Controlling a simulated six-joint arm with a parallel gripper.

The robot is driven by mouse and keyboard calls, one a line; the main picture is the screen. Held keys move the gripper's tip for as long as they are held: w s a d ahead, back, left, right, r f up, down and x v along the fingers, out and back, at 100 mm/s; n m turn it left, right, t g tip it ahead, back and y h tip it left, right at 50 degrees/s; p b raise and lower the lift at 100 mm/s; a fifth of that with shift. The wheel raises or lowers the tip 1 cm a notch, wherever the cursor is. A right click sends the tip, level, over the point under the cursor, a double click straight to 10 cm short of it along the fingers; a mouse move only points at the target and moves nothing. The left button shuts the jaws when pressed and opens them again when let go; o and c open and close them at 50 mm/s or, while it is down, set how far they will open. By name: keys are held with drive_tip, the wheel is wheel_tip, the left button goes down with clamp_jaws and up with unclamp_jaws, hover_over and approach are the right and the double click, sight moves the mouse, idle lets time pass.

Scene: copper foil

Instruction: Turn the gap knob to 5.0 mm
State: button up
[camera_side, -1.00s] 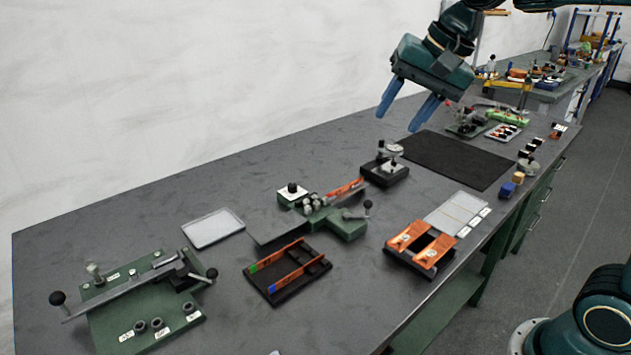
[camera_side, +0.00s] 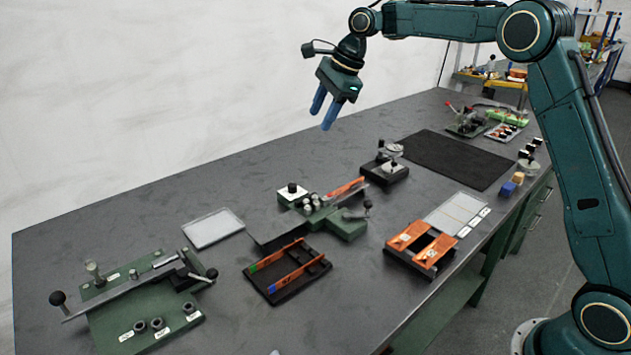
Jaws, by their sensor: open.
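A small black knob (camera_side: 292,187) stands on a white plate on the green fixture (camera_side: 346,227) in the middle of the bench. It is likely the gap knob; its scale and setting are too small to read. Several metal rollers or posts (camera_side: 312,202) stand beside it, with an orange strip (camera_side: 346,187) behind. My gripper (camera_side: 320,120) is open and empty, pointing down with its blue fingers high above the bench. It is well above the fixture and apart from everything.
A green lever fixture (camera_side: 140,305) stands front left and a pale tray (camera_side: 213,228) behind it. A dark rack (camera_side: 287,280) with orange strips and another rack (camera_side: 423,246) stand in front. A metal device on a black base (camera_side: 385,172) and a black mat (camera_side: 455,160) are farther back.

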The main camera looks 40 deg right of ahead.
sight(293, 185)
drive_tip(key=w+d+f+m, duration=0.3)
drive_tip(key=w+f+m, duration=0.3)
drive_tip(key=f, duration=0.4)
drive_tip(key=shift+w+d+g+y, duration=0.15)
drive_tip(key=shift+w+g+y, duration=0.15)
drive_tip(key=shift+w, duration=0.25)
drive_tip(key=shift+f, duration=0.25)
drive_tip(key=x, duration=1.3)
drive_tip(key=shift+w+f, duration=0.15)
drive_tip(key=shift+f, duration=0.05)
drive_tip(key=c, duration=1)
